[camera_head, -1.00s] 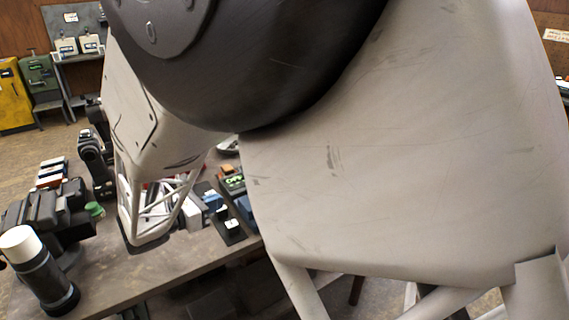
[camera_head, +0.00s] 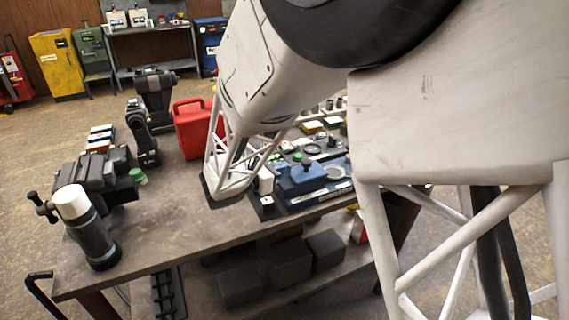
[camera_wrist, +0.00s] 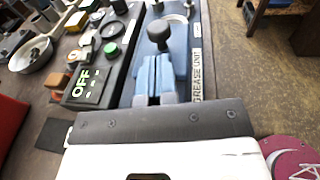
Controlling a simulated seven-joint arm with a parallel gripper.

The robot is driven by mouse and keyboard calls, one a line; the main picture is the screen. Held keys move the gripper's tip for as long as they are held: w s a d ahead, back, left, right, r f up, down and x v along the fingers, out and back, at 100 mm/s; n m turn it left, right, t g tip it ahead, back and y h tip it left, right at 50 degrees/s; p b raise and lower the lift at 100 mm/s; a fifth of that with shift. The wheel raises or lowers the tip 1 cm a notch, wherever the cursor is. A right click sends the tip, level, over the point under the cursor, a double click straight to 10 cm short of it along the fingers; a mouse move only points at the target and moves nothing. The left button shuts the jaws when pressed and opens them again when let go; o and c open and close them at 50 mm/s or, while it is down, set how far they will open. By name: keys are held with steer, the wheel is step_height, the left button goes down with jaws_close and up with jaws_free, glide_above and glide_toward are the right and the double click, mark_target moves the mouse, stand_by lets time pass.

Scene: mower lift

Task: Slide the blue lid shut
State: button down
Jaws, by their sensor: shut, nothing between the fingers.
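The blue lid (camera_head: 303,178) has a dark upright knob and sits on the blue grease unit (camera_head: 300,201) on the bench. A pale round opening or ring (camera_head: 335,172) shows just right of the lid, uncovered. In the wrist view, the knob of the lid (camera_wrist: 158,32) stands ahead of my gripper (camera_wrist: 154,60), with the round ring beyond it. My gripper's pale blue fingers are together and empty, pointing toward the knob. They appear short of it; contact is not visible.
A black box marked OFF (camera_wrist: 84,88) lies left of the unit. A red canister (camera_head: 195,128) stands behind my arm. Dark machines and a white-topped cylinder (camera_head: 84,228) occupy the bench's left. Bare bench top (camera_head: 180,235) shows in front.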

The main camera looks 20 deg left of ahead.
mark_target(303, 164)
steer(key=shift+x, duration=2.35)
steer(key=x, duration=0.5)
steer(key=d+r+x, duration=0.1)
steer(key=x, duration=0.1)
steer(key=shift+d, duration=0.25)
steer(key=shift+w+d+r, duration=0.1)
steer(key=shift+w+d, duration=0.3)
steer(key=shift+d, duration=0.05)
steer(key=shift+d, duration=0.1)
steer(key=shift+s+r, duration=0.1)
steer(key=v, duration=1.4)
steer(key=shift+a+f, duration=0.2)
steer(key=shift+a, duration=0.15)
steer(key=shift+s+d, duration=0.1)
steer(key=shift+d, duration=0.05)
